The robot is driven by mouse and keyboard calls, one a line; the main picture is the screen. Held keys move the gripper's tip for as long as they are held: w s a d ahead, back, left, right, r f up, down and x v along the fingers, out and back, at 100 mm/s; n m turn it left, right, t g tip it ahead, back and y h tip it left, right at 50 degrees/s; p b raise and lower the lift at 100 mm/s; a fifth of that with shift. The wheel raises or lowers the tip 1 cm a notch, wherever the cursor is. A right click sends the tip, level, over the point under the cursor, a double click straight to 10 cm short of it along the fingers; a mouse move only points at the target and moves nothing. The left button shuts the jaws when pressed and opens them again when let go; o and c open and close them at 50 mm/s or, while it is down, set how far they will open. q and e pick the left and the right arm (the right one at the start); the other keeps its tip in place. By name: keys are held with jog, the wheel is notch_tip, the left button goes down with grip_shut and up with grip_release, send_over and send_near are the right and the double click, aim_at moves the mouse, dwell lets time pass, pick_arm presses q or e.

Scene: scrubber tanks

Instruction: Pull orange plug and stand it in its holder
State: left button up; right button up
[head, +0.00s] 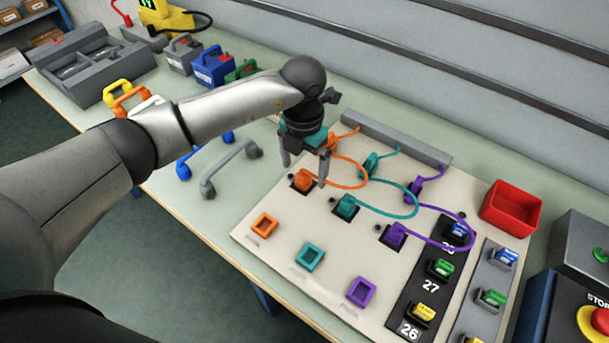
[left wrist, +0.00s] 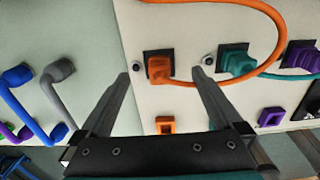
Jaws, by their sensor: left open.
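The orange plug (head: 303,181) sits in a dark socket on the cream board, with an orange cord looping from it. It also shows in the left wrist view (left wrist: 159,69). The orange holder (head: 264,225), a square open frame, stands on the board nearer the front edge and is empty; it shows in the left wrist view (left wrist: 165,125) too. My left gripper (head: 305,172) is open above the orange plug, pointing down. In the left wrist view its fingers (left wrist: 164,75) stand apart on either side of the plug, not visibly touching it. My right gripper is not in view.
A teal plug (head: 346,207) and a purple plug (head: 394,236) sit in sockets to the right, with looping cords. Their teal holder (head: 309,256) and purple holder (head: 361,291) are empty. A red bin (head: 511,208) stands right. A grey handle (head: 229,168) lies left of the board.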

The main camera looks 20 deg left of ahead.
aim_at(304, 173)
pick_arm(q)
notch_tip(304, 173, up, 13)
jog(key=shift+p, duration=0.35)
